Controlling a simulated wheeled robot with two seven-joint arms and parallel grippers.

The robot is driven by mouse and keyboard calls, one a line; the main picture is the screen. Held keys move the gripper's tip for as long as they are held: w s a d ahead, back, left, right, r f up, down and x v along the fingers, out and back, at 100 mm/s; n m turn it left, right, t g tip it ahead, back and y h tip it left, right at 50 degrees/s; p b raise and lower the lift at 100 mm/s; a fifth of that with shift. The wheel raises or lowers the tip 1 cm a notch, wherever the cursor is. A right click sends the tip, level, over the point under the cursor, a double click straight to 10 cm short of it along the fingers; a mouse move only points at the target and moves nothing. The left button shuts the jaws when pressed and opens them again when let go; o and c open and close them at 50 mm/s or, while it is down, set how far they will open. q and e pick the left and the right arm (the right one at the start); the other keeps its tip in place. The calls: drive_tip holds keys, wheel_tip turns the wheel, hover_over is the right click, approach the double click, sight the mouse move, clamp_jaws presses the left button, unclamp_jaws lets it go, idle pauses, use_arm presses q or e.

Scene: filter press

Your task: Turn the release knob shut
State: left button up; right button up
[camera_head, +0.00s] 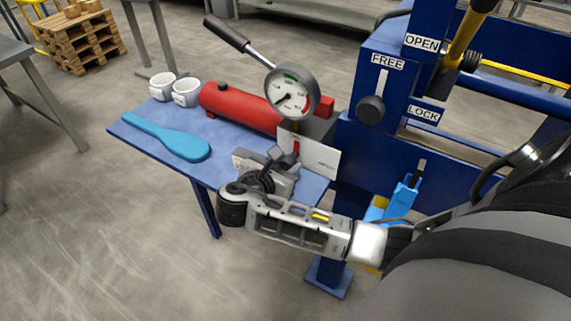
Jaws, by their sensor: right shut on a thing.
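My right gripper (277,158) reaches in from the lower right to the front end of the red hydraulic pump (240,108). Its jaws are shut at the release knob, in front of the white plate. The jaws hide the knob, so its turn cannot be seen. A white plate (318,157) with a small red mark stands just behind the fingers. A round pressure gauge (291,91) rises above the pump. My left gripper is not in view.
The pump stands on a blue table (225,170) with a light-blue paddle (165,136) and two white cups (186,93). The blue press frame (362,150) on the right carries FREE, LOCK and OPEN labels and a black knob (370,109). A pump lever (229,35) sticks up behind.

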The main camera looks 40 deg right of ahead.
drive_tip(key=shift+n+g, duration=0.3)
idle(0.4)
drive_tip(key=o, duration=1)
drive_tip(key=shift+c, duration=0.2)
